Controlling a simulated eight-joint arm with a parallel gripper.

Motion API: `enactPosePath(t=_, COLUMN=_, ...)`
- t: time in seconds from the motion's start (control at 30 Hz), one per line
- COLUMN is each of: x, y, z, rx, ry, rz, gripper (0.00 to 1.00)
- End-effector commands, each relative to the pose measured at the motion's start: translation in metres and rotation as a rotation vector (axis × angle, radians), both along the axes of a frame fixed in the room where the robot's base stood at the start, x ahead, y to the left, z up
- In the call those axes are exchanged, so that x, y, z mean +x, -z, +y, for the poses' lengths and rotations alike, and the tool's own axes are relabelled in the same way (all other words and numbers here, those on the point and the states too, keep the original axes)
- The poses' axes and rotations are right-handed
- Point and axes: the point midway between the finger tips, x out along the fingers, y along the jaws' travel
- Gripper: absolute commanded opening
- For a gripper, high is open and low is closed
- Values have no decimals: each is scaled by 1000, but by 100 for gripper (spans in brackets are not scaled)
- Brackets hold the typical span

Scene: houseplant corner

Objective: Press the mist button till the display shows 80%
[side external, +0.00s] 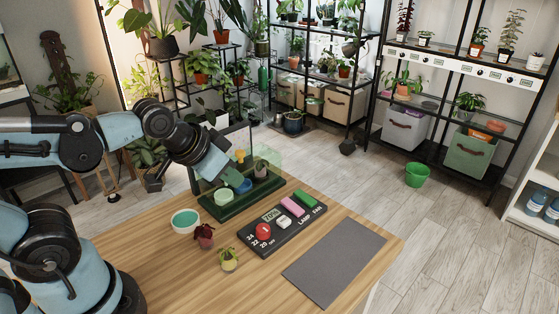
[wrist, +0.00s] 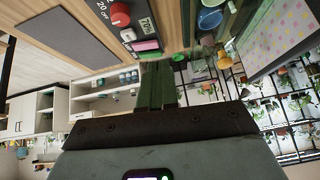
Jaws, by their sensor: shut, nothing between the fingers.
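The dark control panel (side external: 255,243) lies on the wooden table in the side view. Its small display (side external: 271,214) appears to read 70%; the display also shows in the wrist view (wrist: 147,24). Beside the display is a white button (side external: 284,222) with no readable label. A pink button (side external: 293,206) stands by the word LAMP and a green button (side external: 309,200) by FAN. None is readably marked mist. My gripper's fingers (wrist: 158,85) are shut and empty in the wrist view, apart from the panel.
A red knob (side external: 264,231) sits on the panel. The terrarium's green base (side external: 226,211) stands behind it. A teal-filled bowl (side external: 185,221) and two small plants (side external: 204,236) (side external: 229,260) stand to its left. A grey mat (side external: 334,262) lies to the right, bare.

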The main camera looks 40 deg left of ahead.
Motion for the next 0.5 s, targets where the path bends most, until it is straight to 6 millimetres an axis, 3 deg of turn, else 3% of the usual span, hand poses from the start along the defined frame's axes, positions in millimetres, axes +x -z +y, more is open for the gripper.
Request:
enactPosePath(t=0.13, x=-10, y=-2, z=3, rx=-48, ry=-46, rz=10, gripper=0)
enactPosePath(t=0.5, x=-10, y=-3, z=3, rx=-53, ry=-47, rz=13, gripper=0)
